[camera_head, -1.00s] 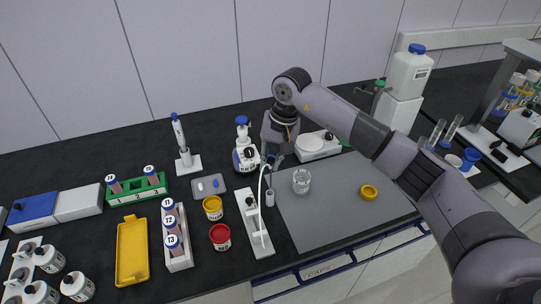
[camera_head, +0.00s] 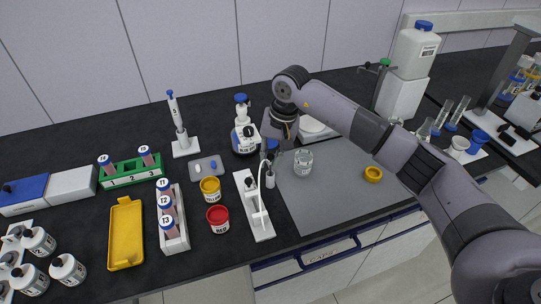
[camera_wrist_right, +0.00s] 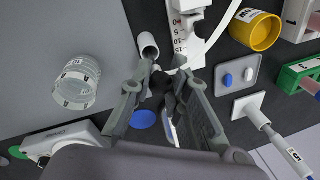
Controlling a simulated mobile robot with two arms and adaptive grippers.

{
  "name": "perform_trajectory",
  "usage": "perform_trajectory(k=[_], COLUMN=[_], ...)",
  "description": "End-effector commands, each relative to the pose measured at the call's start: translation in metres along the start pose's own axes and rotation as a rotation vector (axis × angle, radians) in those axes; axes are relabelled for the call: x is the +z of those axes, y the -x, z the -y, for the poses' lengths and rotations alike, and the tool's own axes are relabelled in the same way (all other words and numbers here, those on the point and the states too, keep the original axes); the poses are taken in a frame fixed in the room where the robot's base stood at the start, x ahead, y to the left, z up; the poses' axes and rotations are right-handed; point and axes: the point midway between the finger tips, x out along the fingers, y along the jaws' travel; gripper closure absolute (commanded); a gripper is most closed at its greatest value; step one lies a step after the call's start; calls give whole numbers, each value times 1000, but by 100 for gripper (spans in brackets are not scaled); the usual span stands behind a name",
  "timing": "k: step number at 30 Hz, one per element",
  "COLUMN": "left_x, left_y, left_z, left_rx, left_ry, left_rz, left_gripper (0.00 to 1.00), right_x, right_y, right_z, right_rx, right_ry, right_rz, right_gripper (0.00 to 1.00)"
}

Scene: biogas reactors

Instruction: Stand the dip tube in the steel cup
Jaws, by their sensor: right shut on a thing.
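The steel cup (camera_head: 270,180) is a small grey cylinder at the edge of the white stand. In the wrist view it shows as an open-topped cylinder (camera_wrist_right: 149,44) just beyond the fingertips. My right gripper (camera_head: 269,157) is above the cup and close to it. In the wrist view its fingers (camera_wrist_right: 167,78) are shut at the end of a thin white curved tube (camera_wrist_right: 214,40), which I take as the dip tube. The tube arcs over the white stand in the head view (camera_head: 261,197). Its lower tip is hidden, so I cannot tell whether it is inside the cup. My left gripper is not in view.
A blue-capped bottle (camera_head: 243,133) stands behind the gripper. Yellow (camera_head: 210,190) and red (camera_head: 217,219) jars stand left of the white stand (camera_head: 258,228).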

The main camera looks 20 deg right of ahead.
Motion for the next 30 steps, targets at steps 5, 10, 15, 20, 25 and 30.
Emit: perform_trajectory(k=[5,10,15,20,25,30], left_x=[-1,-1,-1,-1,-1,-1], left_y=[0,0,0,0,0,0], left_z=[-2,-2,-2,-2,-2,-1], left_rx=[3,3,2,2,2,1], left_ry=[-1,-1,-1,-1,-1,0], left_rz=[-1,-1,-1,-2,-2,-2], left_gripper=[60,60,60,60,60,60], right_x=[0,0,0,0,0,0], right_y=[0,0,0,0,0,0], right_z=[0,0,0,0,0,0], right_rx=[0,0,0,0,0,0], right_ry=[0,0,0,0,0,0], right_rz=[0,0,0,0,0,0], right_gripper=[74,62,60,54,43,40])
